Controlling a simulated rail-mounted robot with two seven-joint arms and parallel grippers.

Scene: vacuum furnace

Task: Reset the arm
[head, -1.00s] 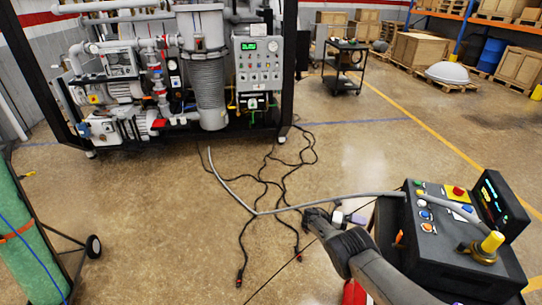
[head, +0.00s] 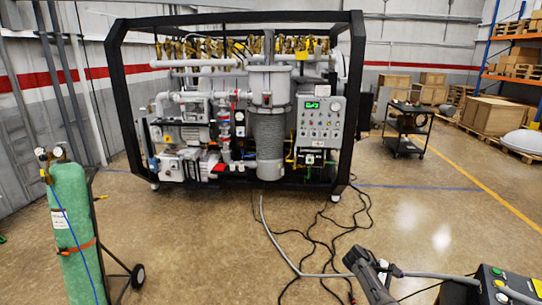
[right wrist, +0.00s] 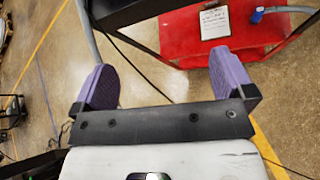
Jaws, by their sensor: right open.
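My right gripper (right wrist: 166,72) is open and empty in the right wrist view, with two purple finger pads spread wide. In the head view, my dark right arm (head: 370,275) reaches in from the bottom edge, beside the control console (head: 500,286). The gripper's jaws are too small to make out there. My left gripper is not in view.
The black-framed vacuum furnace (head: 269,135) stands ahead. A green gas cylinder (head: 74,225) on a wheeled cart is at left. Cables (head: 325,245) lie on the floor. A black trolley (head: 407,130) stands behind right. A red surface with a clipboard (right wrist: 214,22) shows in the wrist view.

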